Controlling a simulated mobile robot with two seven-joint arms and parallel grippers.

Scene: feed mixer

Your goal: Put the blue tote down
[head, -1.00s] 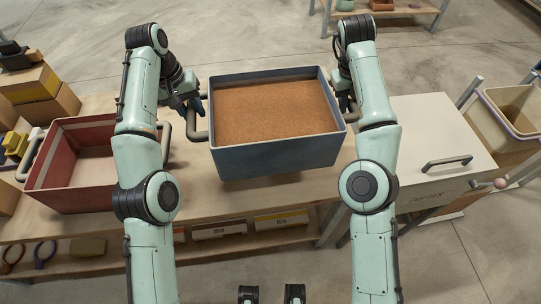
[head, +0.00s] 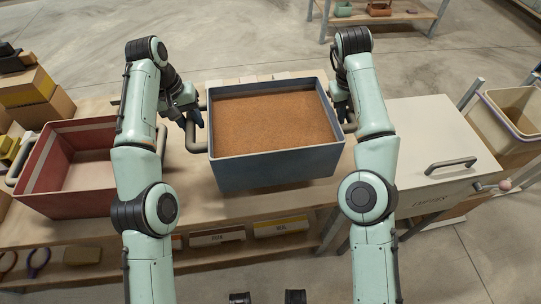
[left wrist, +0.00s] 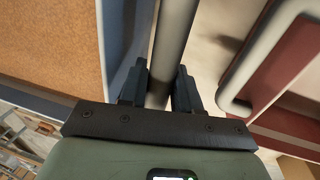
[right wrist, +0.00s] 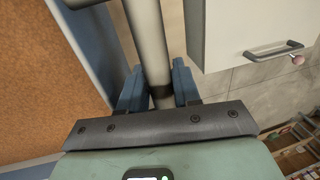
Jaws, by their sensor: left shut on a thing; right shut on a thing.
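The blue tote (head: 275,170) is filled with brown granular feed (head: 270,122) and is upright and level at the middle of the bench. My left gripper (head: 193,115) is shut on its left handle; the left wrist view shows the fingers (left wrist: 160,88) on either side of the grey bar (left wrist: 172,45). My right gripper (head: 346,112) is shut on its right handle; the right wrist view shows the fingers (right wrist: 158,88) around that bar (right wrist: 148,40). Whether the tote's bottom touches the bench or hangs just above it I cannot tell.
An empty red tote (head: 60,205) stands on the bench (head: 260,205) close to the left. A white lidded box (head: 440,150) with a grey handle stands to the right. A beige bin (head: 510,115) is at far right. Boxes (head: 35,85) stack at far left.

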